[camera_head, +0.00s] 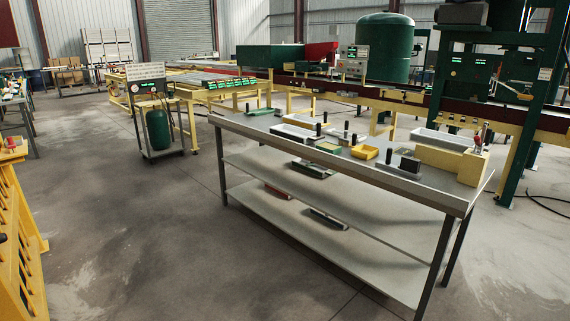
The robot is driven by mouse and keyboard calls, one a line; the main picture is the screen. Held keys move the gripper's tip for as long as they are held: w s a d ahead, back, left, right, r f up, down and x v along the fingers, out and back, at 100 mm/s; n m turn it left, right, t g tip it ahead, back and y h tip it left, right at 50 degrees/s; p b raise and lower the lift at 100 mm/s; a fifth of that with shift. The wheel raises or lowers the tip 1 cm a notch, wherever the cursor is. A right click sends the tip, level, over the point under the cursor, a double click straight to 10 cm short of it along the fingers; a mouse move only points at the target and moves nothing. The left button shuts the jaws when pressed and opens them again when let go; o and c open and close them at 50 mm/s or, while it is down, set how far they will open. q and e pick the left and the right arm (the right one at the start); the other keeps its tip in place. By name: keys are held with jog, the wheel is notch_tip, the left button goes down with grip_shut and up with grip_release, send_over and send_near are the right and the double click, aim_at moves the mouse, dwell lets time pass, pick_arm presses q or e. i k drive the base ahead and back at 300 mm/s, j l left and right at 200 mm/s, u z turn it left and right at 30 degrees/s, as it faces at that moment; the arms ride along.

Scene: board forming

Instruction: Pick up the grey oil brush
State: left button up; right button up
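No gripper of mine shows in the head view. Several small tools with upright black handles stand on the metal workbench (235,121). A third black-handled tool (346,135) with a light base stands further back, near the middle. A flat grey item (328,219) lies on the lowest shelf. I cannot tell for sure which of these is the grey oil brush.
A yellow frame (20,235) stands at left. The floor left of the bench is clear.

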aim_at(344, 140)
jog(key=i+j, duration=0.1)
jog(key=i, duration=0.6)
jog(key=i+z, duration=0.15)
jog(key=i, duration=0.55)
jog(key=i+j, duration=0.2)
jog(key=i, duration=0.55)
jog(key=z, duration=0.05)
